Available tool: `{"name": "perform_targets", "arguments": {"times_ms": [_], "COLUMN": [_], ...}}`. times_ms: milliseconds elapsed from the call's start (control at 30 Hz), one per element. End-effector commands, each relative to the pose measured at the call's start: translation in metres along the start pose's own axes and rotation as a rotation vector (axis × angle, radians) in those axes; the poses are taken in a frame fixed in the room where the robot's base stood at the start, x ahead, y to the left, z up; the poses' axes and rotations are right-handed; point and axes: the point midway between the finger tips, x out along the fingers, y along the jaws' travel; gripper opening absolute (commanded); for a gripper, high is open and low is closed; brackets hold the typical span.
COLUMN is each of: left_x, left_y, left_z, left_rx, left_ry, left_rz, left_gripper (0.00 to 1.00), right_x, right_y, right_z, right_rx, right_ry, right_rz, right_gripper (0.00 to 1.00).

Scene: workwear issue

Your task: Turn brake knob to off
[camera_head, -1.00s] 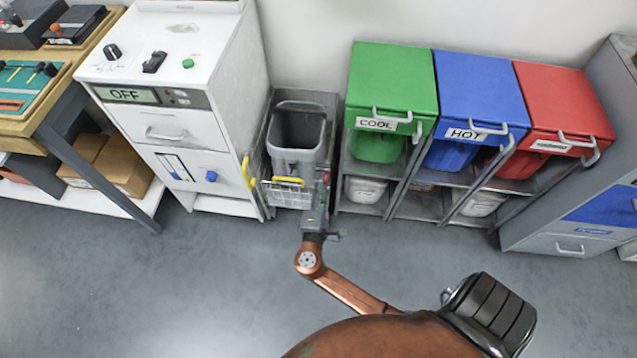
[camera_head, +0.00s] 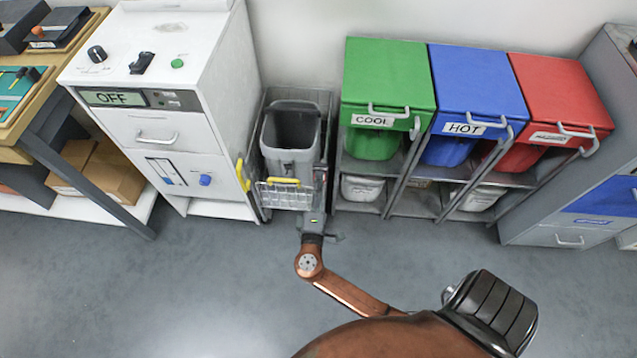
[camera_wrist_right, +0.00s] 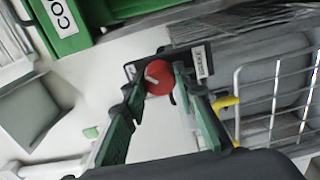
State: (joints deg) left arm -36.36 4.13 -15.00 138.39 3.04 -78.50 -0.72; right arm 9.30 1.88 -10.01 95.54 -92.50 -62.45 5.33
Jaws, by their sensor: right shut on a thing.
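The brake knob (camera_wrist_right: 158,78) is a round red knob with a pale pointer mark, on a dark plate with a white label (camera_wrist_right: 201,62) beside it. It shows in the right wrist view, between the green-sided fingers of my right gripper (camera_wrist_right: 157,84), which is shut on it. In the head view my right gripper (camera_head: 314,216) is low at the front right of the grey wheeled cart (camera_head: 291,195); the knob cannot be made out there. The pointer's exact setting cannot be read. My left gripper is not in view.
The cart holds a grey bin (camera_head: 291,135) and has a wire basket and yellow handles in front. A white cabinet (camera_head: 150,120) with an OFF display stands left. A rack with green (camera_head: 388,75), blue and red lidded bins stands right. The grey floor in front is clear.

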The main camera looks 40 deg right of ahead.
Motion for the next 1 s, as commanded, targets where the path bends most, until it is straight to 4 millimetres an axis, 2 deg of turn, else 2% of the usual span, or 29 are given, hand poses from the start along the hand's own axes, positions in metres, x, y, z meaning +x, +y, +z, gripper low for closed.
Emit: {"name": "perform_targets", "arguments": {"times_ms": [33,67,300,567,667,767,1000], "left_x": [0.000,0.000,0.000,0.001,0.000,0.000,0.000], "left_y": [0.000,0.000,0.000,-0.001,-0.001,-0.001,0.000], "left_z": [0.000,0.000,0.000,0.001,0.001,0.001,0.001], "left_rx": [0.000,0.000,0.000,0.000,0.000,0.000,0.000], "left_ry": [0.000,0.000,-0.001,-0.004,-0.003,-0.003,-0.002], "left_rz": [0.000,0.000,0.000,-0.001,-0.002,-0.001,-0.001], "left_gripper": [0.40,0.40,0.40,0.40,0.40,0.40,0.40], "right_x": [0.000,0.000,0.000,-0.001,-0.007,-0.020,-0.070], "right_y": [-0.001,-0.001,-0.001,0.000,-0.001,-0.001,-0.001], "right_z": [0.000,0.000,0.000,0.000,0.000,0.001,0.000], "right_rx": [0.001,0.001,0.000,-0.001,-0.001,0.000,0.000], "right_ry": [0.000,0.000,0.000,0.000,0.000,-0.001,0.000], "right_rz": [-0.003,-0.003,-0.001,-0.001,-0.002,-0.003,-0.004], "right_gripper": [0.02,0.28,0.44,0.44,0.44,0.44,0.44]}}
